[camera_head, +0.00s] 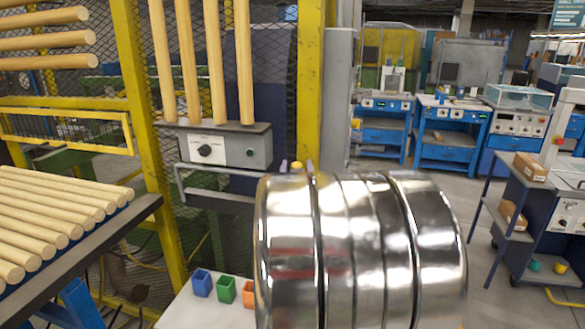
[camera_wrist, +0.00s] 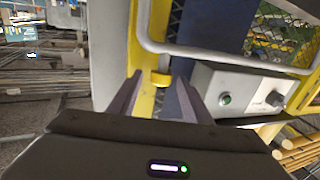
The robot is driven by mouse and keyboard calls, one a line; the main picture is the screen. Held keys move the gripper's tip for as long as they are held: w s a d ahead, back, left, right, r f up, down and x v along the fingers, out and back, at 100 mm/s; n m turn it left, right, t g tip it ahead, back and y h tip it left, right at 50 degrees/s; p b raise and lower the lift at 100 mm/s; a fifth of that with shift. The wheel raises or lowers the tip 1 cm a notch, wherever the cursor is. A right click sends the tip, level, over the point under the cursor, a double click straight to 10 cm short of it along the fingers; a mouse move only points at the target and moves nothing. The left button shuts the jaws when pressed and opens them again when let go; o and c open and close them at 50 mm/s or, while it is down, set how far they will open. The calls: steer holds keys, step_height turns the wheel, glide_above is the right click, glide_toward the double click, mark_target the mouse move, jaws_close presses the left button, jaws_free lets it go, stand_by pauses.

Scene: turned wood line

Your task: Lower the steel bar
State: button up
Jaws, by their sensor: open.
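The steel bar (camera_head: 222,169) is a bent grey rail on the yellow mesh guard, just below a grey control box (camera_head: 225,145). Its right end is hidden behind my shiny arm in the head view. In the wrist view, which is turned upside down, the bar (camera_wrist: 230,62) runs across the top right and bends at a corner beyond my fingertips. My gripper (camera_wrist: 160,77) is open, with two dark fingers apart and no bar between them. A yellow knob-like piece shows between the fingertips; whether they touch it I cannot tell.
Wooden dowels (camera_head: 50,215) lie on a rack at the left, and several stand upright above the control box. Blue, green and orange bins (camera_head: 226,290) sit on a pale surface below. Open floor and blue workbenches (camera_head: 450,130) are at the right.

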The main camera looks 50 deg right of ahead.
steer(key=shift+a, duration=0.1)
jaws_close()
stand_by(0.3)
steer(key=shift+w, duration=0.1)
